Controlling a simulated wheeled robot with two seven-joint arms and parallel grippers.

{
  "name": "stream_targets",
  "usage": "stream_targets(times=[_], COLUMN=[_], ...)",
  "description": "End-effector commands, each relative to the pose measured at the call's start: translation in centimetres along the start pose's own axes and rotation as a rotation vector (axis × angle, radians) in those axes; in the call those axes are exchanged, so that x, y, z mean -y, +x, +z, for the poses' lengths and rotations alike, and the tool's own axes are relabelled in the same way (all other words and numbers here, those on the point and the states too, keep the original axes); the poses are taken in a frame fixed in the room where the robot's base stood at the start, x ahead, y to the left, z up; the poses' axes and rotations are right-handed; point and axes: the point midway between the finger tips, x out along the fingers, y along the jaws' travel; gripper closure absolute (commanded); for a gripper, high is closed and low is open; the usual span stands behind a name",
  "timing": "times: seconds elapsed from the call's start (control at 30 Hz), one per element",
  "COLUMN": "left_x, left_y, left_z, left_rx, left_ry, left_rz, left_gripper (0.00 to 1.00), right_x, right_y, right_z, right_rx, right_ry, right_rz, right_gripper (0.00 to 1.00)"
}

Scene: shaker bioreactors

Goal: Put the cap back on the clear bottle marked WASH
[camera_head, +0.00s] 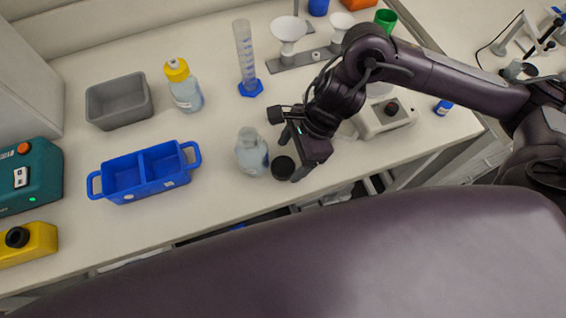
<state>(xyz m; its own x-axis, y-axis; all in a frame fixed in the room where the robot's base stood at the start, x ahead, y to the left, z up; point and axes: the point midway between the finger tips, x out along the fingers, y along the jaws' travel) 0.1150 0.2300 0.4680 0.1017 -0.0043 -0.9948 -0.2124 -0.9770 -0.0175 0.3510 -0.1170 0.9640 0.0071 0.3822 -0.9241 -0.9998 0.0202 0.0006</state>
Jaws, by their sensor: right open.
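A clear bottle (252,154) with an open-looking neck and pale liquid stands upright near the front of the bench. Its label is too small to read. A round black cap (283,168) lies just right of the bottle, close to the bench's front edge. My right gripper (291,157) is open, with its fingers right of the bottle and at the cap. I cannot tell whether a finger touches the cap. A second clear bottle (186,92) with a yellow top stands farther back. My left gripper is not in view.
A blue two-part carrier (126,196) and a grey bin (104,123) stand to the left. A measuring cylinder (246,62) on a blue foot and a funnel stand (306,56) are behind. A grey device with a knob (371,130) stands right, beneath my arm.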

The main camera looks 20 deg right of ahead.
Motion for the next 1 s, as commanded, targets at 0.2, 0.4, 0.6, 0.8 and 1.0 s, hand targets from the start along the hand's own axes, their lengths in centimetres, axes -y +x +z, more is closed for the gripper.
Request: stream_targets(times=[0.2, 0.4, 0.6, 0.8, 1.0], left_x=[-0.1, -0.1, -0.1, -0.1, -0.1], left_y=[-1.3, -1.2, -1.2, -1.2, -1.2], left_z=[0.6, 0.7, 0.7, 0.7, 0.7], left_rx=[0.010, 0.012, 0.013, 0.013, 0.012], left_ry=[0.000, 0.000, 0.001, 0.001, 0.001], left_rz=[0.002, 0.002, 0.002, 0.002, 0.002], left_gripper=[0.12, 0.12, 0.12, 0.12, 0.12], right_x=[-0.2, -0.1, -0.1, -0.1, -0.1], right_y=[2.8, 3.3, 3.3, 3.3, 3.3], right_z=[0.1, 0.0, 0.0, 0.0, 0.0], right_rx=[0.001, -0.001, -0.001, 0.000, 0.000], right_ry=[0.002, 0.000, 0.000, 0.000, 0.000], right_rz=[0.003, -0.001, -0.001, -0.001, -0.001], right_gripper=[0.27, 0.27, 0.27, 0.52, 0.74])
